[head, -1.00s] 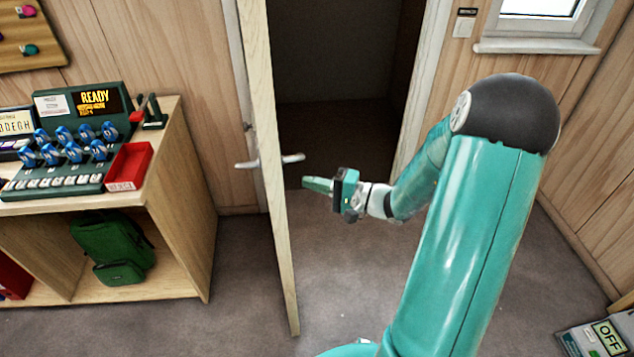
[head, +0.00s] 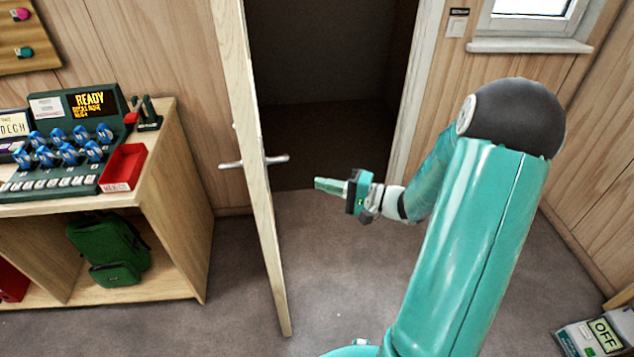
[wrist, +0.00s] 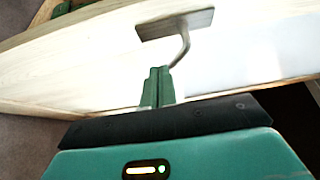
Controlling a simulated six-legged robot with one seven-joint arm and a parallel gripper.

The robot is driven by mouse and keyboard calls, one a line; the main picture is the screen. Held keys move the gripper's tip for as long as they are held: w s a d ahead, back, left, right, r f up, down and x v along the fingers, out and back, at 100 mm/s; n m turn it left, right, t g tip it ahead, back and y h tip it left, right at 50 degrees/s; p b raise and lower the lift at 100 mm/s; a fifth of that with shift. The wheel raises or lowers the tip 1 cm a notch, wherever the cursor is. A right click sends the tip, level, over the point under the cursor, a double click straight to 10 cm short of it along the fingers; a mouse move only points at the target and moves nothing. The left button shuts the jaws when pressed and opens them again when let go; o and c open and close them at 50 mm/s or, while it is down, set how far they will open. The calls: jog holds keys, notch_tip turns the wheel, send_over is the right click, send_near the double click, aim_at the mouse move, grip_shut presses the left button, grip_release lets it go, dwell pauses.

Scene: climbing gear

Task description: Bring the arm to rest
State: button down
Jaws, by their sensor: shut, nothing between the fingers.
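My gripper (head: 330,186) is in front of the open doorway, to the right of the door handle and apart from it. Its green fingers are shut together with nothing between them, as the wrist view (wrist: 157,88) also shows. The wooden door (head: 255,170) stands open, seen nearly edge-on in the head view. Its metal handle (head: 275,160) sticks out to the right, towards my gripper. In the wrist view the handle (wrist: 181,38) shows just beyond the fingertips, with the door face (wrist: 80,70) behind it.
A wooden shelf unit (head: 185,200) at left carries a console (head: 75,125) reading READY and a red tray (head: 124,166). A green backpack (head: 108,250) sits on its lower shelf. A box marked OFF (head: 590,338) lies at lower right. Grey floor (head: 340,270) is clear under my gripper.

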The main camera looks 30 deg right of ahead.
jog(key=s, duration=0.8)
jog(key=s+a+r+n+g+h, duration=0.2)
jog(key=s+a+n+g, duration=0.15)
jog(key=a+g, duration=0.3)
jog(key=s+a+r+n+g+h, duration=0.1)
jog(key=s+a+r+n+g, duration=0.15)
jog(key=s+a+g, duration=0.35)
notch_tip(320, 180, up, 9)
jog(key=s+n+t+h, duration=0.1)
jog(key=n+t+h, duration=0.2)
jog(key=h, duration=0.6)
jog(key=shift+s+a+r+t+h, duration=0.15)
jog(key=shift+s+a+t+h, duration=0.2)
jog(key=shift+t, duration=0.7)
